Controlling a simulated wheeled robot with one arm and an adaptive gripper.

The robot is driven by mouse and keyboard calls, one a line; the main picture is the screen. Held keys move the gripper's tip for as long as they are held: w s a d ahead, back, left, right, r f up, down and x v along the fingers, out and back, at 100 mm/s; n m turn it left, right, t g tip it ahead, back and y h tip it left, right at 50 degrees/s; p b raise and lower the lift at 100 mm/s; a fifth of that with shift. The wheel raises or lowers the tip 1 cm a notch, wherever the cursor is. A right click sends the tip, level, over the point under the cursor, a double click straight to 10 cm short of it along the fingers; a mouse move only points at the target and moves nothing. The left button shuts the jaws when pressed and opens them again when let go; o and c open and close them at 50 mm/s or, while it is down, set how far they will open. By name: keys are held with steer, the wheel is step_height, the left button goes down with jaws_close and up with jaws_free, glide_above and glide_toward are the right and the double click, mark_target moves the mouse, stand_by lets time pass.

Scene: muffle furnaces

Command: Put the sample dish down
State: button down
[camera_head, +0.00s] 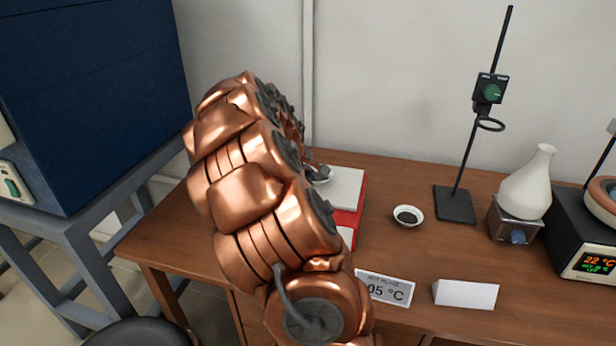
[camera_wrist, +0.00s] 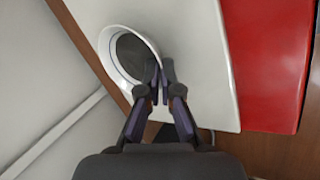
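The sample dish (camera_wrist: 108,63) is a small white bowl with dark grey contents. In the wrist view its rim lies between my gripper's fingertips (camera_wrist: 163,76), which are close together on it. The dish is over the white top (camera_wrist: 191,30) of a red-and-white device; I cannot tell whether it touches that top. In the head view my arm hides much of the gripper, and a bit of the dish (camera_head: 323,176) shows at the device's white top (camera_head: 345,186).
A second small dish (camera_head: 408,216) with dark contents stands on the wooden table (camera_head: 440,240). A stand (camera_head: 456,204), a flask (camera_head: 527,188) and a black device (camera_head: 590,262) are at right. Two white cards (camera_head: 465,294) (camera_head: 387,288) stand in front. A blue furnace (camera_head: 90,90) is at left.

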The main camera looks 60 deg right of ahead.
steer(key=shift+f, duration=0.1)
steer(key=c, duration=1.3)
jaws_free()
steer(key=b+v, duration=0.1)
steer(key=v, duration=1.1)
steer(key=shift+a, duration=0.1)
steer(key=s+a+f+y, duration=0.2)
steer(key=s+a, duration=0.2)
steer(key=a, duration=0.8)
steer(key=s+a+f+y, duration=0.2)
steer(key=s+a, duration=0.1)
steer(key=a, duration=1)
steer(key=shift+n+g+y, duration=0.4)
steer(key=shift+g+y, duration=0.4)
steer(key=shift+y, duration=0.1)
steer(key=s+a+f, duration=0.2)
steer(key=s+a, duration=0.2)
steer(key=a, duration=0.1)
steer(key=s+a+f, duration=0.2)
steer(key=s+a, duration=0.2)
steer(key=s, duration=0.1)
steer(key=s+a+f, duration=0.1)
steer(key=s+a, duration=0.4)
steer(key=shift+s+a+f, duration=0.15)
steer(key=shift+a+f, duration=0.15)
steer(key=shift+f, duration=0.1)
